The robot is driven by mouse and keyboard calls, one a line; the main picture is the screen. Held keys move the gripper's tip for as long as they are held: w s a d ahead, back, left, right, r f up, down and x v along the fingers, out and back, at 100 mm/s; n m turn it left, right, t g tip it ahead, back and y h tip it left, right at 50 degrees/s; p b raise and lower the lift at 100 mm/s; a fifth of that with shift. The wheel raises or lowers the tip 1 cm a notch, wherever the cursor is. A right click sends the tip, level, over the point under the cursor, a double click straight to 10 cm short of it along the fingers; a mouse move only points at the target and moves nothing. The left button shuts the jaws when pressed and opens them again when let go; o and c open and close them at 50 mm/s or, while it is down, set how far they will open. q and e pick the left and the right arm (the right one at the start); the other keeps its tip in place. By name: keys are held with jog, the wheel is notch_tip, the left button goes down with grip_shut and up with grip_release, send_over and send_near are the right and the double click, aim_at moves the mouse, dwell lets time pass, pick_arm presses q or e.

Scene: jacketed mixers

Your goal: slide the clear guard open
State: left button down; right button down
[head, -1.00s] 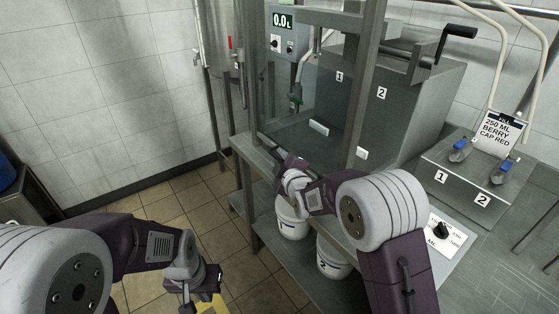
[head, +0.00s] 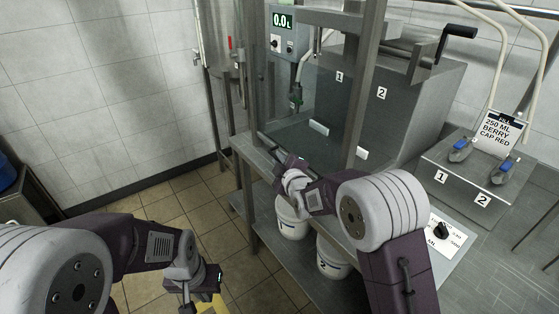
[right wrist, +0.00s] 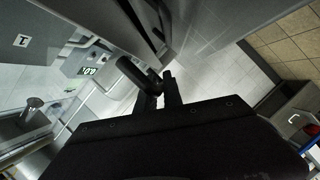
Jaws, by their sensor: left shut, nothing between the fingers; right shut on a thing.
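The clear guard (head: 300,143) is a see-through panel in front of the mixers, between the steel posts. My right gripper (head: 288,161) is at its lower left part, by the edge of the steel frame. In the right wrist view my right gripper (right wrist: 160,88) is shut on a dark rounded bar (right wrist: 134,72), which looks like the guard's handle. The handle is hidden by the gripper in the head view. My left gripper (head: 190,303) is shut and empty, low at the left over the floor, partly cut off by the frame's bottom edge.
A steel mixer housing (head: 400,105) with tags 1 and 2 stands behind the guard. A control box (head: 283,32) reads 0.0 L. White buckets (head: 292,218) stand on the lower shelf. A sign (head: 500,133) and two blue-handled valves are at the right.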

dwell(0.8)
notch_tip(320, 180, up, 32)
jog(key=p, duration=2)
jog(key=c, duration=1.5)
grip_release()
jog(key=b+v, duration=0.1)
jog(key=v, duration=0.8)
jog(key=shift+b, duration=0.35)
